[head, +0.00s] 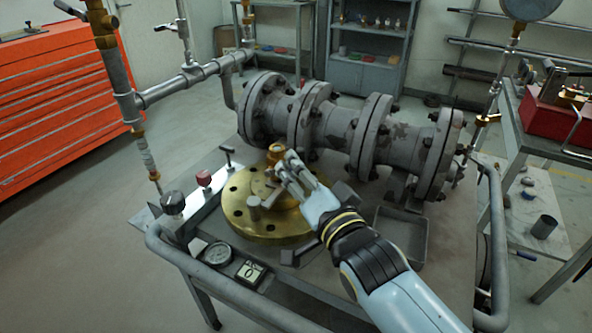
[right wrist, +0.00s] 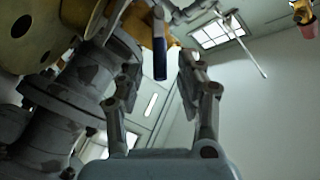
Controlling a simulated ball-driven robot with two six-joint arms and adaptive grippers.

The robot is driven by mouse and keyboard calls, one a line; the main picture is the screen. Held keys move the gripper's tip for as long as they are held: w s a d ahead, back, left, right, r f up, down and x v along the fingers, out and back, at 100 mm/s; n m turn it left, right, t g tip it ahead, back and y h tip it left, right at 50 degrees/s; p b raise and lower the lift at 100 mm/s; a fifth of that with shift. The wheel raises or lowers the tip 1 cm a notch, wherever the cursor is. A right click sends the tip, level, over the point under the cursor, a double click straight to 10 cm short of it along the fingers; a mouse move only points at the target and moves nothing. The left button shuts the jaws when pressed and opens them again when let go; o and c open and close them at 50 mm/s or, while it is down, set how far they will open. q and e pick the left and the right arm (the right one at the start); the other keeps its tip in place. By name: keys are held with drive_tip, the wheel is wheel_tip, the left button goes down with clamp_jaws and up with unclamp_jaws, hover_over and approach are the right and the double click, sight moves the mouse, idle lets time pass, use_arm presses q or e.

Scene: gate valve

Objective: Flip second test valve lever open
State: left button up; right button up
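A lever with a dark blue handle (right wrist: 159,58) shows in the right wrist view, between and beyond the two fingers, apart from both as far as I can see. I cannot tell from the frames whether it is the second test valve lever. My right gripper (head: 284,174) is open, over the brass flange (head: 236,208) and beside the brass fitting (head: 276,153) on top of it. Its fingers show in the right wrist view (right wrist: 161,78) with a wide gap. In the head view the hand hides what lies between the fingers. My left gripper is not in view.
The grey flanged gate valve body (head: 338,128) lies behind the hand on the bench. A gauge (head: 217,254), a small display (head: 250,272) and a red knob (head: 204,178) sit left and in front. A grey tray (head: 401,236) is right of the flange. A pipe rail (head: 215,287) edges the bench.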

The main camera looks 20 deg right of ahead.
drive_tip(key=shift+w, duration=0.7)
clamp_jaws()
